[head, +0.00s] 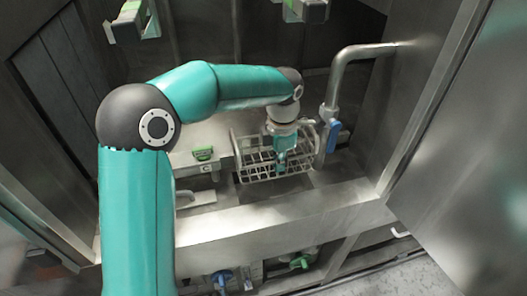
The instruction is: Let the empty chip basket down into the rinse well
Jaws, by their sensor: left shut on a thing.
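The chip basket (251,172) is an empty metal wire basket in the middle of the head view. My left gripper (281,165) is shut on the basket, reaching down from above with my teal arm. The basket hangs roughly level above the dark opening of the rinse well (293,187). The well's inside is mostly hidden by the basket and the gripper. I cannot tell whether the basket's underside is below the well's rim. My right gripper is not in view.
A metal pipe (334,85) with a blue-handled valve (333,136) stands close to the basket's right. A green-handled clamp (203,154) sits on the ledge to its left. A wide steel front sill (270,216) runs before the well. A steel panel (470,150) is at right.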

